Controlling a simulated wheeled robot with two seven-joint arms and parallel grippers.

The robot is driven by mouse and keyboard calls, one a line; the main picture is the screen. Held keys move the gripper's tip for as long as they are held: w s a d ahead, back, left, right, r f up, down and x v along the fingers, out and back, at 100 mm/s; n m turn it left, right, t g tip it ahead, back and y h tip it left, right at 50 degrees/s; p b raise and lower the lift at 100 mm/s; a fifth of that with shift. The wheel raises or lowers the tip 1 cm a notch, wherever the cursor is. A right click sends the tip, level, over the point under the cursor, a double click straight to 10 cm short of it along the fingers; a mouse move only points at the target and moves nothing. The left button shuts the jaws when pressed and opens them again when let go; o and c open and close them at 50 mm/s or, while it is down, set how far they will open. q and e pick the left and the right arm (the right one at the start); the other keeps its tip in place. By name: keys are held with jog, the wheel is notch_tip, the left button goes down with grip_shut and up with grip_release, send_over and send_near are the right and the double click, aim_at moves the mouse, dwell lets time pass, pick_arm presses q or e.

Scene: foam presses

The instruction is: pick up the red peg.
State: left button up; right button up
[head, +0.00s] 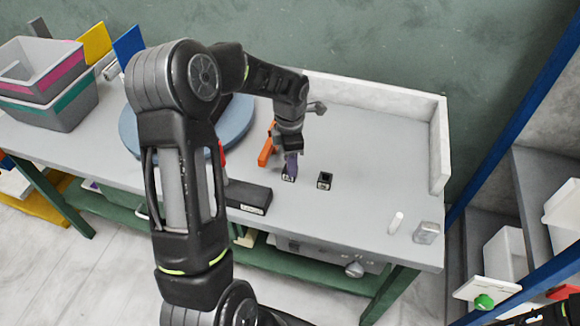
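A small red piece (222,149) shows at the right edge of my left arm's thick links. Most of it is hidden, so I cannot tell whether it is the red peg. My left gripper (290,151) points down over the grey table, right of that red piece. I cannot tell whether the fingers touch the peg or are open or shut. My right gripper is not in view; only a dark piece of arm shows at the bottom right corner.
An orange block (266,150) is just left of the gripper. An empty black socket (324,181) and a black labelled block (249,196) are nearby. A white cylinder (396,223) and a clear block (426,232) lie at right. The table's (375,150) right part is mostly free, bounded by low white walls.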

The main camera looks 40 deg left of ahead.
pick_arm(q)
grip_shut()
dwell(0.6)
jog(key=shift+w+r, duration=0.1)
jog(key=shift+r, duration=0.45)
notch_tip(320, 180, up, 8)
jog(key=shift+r+b, duration=0.2)
jog(key=shift+b, duration=0.65)
jog(key=shift+r, duration=0.3)
